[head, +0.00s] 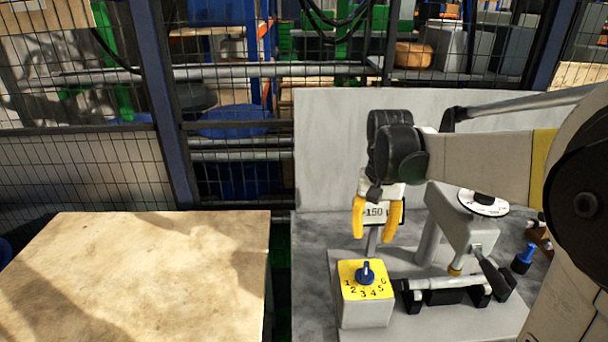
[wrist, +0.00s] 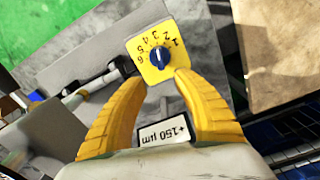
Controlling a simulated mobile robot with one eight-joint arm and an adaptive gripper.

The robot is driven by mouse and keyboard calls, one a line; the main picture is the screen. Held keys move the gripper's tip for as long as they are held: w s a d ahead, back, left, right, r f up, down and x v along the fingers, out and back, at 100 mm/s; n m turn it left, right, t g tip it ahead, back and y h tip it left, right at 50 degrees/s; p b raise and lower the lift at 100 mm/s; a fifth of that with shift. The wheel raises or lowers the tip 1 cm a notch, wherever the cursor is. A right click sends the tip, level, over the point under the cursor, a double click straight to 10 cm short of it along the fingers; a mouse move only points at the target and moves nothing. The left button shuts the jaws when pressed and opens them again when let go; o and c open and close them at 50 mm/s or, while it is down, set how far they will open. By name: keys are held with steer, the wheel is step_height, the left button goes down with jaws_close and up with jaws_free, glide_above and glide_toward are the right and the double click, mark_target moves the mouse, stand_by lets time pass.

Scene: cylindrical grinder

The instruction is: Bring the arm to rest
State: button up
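My gripper (head: 377,217) hangs from the arm above the grinder bench, its two yellow fingers pointing down. The fingers are apart and nothing is between them; in the wrist view my gripper (wrist: 168,88) also shows open. Below and in front of it stands a yellow-faced box (head: 366,298) with a blue rotary knob (head: 365,272) and numbers 1 to 6. The knob (wrist: 159,58) shows beyond the fingertips in the wrist view, apart from them.
The grinder (head: 450,215) with a dial and a clamped cylinder (head: 447,283) stands to the right of the gripper. A blue-topped part (head: 522,258) is at the far right. A pale wall (head: 325,150) rises behind. A bare wooden table (head: 150,270) is at left, before a mesh fence.

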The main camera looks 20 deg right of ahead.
steer(key=s+a+n+t, duration=0.6)
steer(key=s+a, duration=0.5)
steer(key=a, duration=0.2)
steer(key=shift+s+a+r+t, duration=0.15)
steer(key=shift+a+r+t, duration=0.2)
steer(key=shift+t, duration=0.25)
stand_by(0.6)
